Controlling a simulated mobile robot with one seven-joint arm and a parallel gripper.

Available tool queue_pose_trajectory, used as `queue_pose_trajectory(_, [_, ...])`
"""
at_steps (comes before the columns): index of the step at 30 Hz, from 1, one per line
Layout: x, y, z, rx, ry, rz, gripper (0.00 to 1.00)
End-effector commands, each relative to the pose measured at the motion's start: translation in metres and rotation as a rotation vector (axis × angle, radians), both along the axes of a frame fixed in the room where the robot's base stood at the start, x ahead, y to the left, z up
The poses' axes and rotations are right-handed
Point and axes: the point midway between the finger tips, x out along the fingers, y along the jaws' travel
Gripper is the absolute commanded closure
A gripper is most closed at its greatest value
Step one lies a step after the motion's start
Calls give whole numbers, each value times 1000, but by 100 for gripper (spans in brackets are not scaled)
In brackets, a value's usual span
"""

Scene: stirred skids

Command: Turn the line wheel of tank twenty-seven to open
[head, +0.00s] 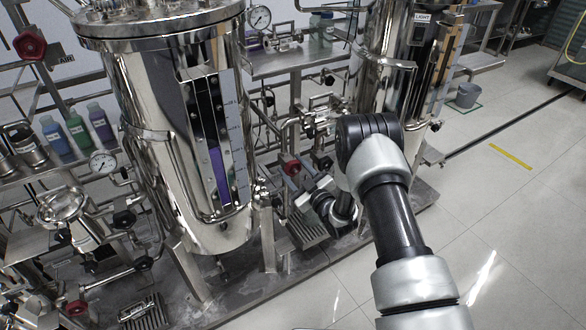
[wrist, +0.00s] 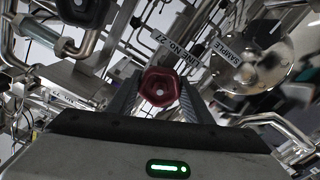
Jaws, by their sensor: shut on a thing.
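A small red wheel (wrist: 160,88) sits between the two fingers of my gripper (wrist: 158,95) in the wrist view, with a finger against each side. My gripper is shut on it. A white tag (wrist: 168,47) just behind the wheel seems to read "LINE NO 27". In the head view the red wheel (head: 291,168) shows low between the two steel tanks, beside my gripper (head: 298,188). My wrist hides part of the pipework there.
A tag reading "SAMPLE" (wrist: 229,53) hangs by a round steel part at the right. A large steel tank (head: 150,110) stands left of my arm. Open floor (head: 510,220) lies to the right.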

Motion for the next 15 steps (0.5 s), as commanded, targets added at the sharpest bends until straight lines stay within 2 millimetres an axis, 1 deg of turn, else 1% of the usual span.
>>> queue_pose_trajectory(15, [-1,0,-1,-407,-272,1,76])
